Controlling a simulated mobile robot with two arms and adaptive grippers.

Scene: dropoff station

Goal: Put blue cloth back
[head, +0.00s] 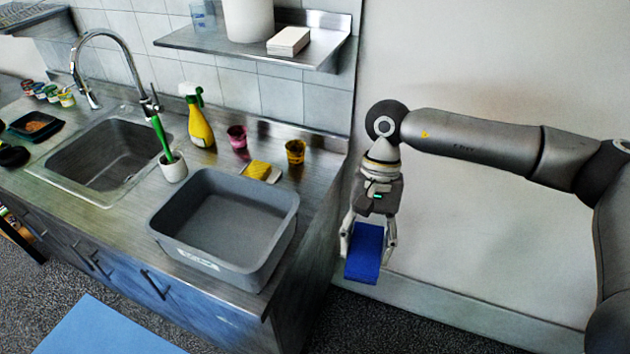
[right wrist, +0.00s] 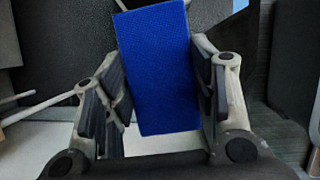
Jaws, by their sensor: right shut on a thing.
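The blue cloth (head: 364,254) is a flat, folded-looking rectangle. My right gripper (head: 367,240) is shut on it, with a finger on each side. It hangs in the air to the right of the counter's end, above the floor. In the right wrist view the cloth (right wrist: 158,70) stands between the two fingers of the gripper (right wrist: 155,105), slightly tilted. My left gripper is not in view.
A grey tub (head: 272,262), empty, stands at the counter's right end. Behind it are a yellow sponge (head: 258,170), a yellow spray bottle (head: 199,128) and small cups. A sink (head: 75,168) lies left. A metal shelf (head: 215,42) is on the wall above.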

